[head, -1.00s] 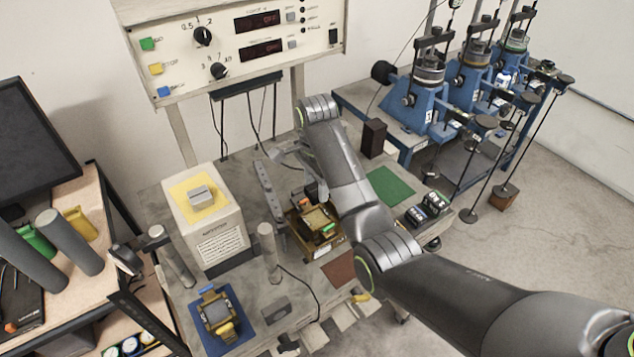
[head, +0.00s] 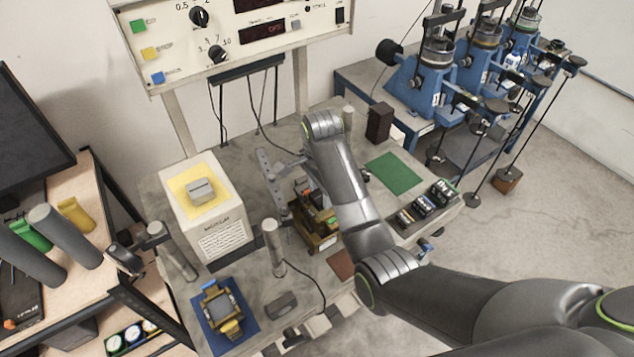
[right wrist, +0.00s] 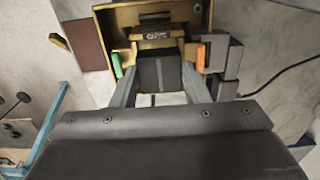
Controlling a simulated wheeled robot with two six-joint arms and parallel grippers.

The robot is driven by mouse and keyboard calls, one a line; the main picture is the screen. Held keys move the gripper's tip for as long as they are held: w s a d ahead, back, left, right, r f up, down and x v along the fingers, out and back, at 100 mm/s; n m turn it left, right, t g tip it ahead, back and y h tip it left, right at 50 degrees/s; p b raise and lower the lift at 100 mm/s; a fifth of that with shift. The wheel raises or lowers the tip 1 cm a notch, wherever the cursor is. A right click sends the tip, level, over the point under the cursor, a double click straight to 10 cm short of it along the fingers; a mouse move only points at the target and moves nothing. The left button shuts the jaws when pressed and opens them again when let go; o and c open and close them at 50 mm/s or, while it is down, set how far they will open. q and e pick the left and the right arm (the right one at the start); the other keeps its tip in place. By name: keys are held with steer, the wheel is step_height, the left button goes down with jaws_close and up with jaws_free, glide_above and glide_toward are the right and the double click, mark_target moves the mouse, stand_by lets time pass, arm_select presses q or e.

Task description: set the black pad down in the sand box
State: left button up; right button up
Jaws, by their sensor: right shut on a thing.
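My right gripper (right wrist: 158,78) is shut on the black pad (right wrist: 158,70), a small dark block between its two grey fingers in the right wrist view. The brass-coloured sand box (right wrist: 103,40) lies just beyond the fingertips, with a green piece and an orange piece beside them. In the head view the sand box (head: 326,241) stands on the bench, partly hidden by my right arm. The pad cannot be made out there. I cannot tell whether the pad touches the box. My left gripper is not in view.
A white box with a yellow top (head: 196,212) stands left of the sand box, and a grey post (head: 273,248) rises close by. A blue mat (head: 243,338) holds another brass device. A green mat (head: 394,173) lies bare at right, near several small dark blocks.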

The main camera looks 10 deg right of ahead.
mark_target(321, 196)
steer(key=shift+s+f, duration=0.15)
steer(key=shift+f, duration=0.3)
steer(key=shift+d+f, duration=0.1)
steer(key=shift+f, duration=0.65)
steer(key=shift+a+f, duration=0.2)
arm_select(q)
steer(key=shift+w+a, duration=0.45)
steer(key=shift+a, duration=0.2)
arm_select(e)
steer(key=shift+d+f, duration=0.1)
steer(key=shift+d, duration=0.05)
steer(key=o, duration=1.3)
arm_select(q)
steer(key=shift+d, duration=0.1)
arm_select(e)
steer(key=shift+o, duration=0.2)
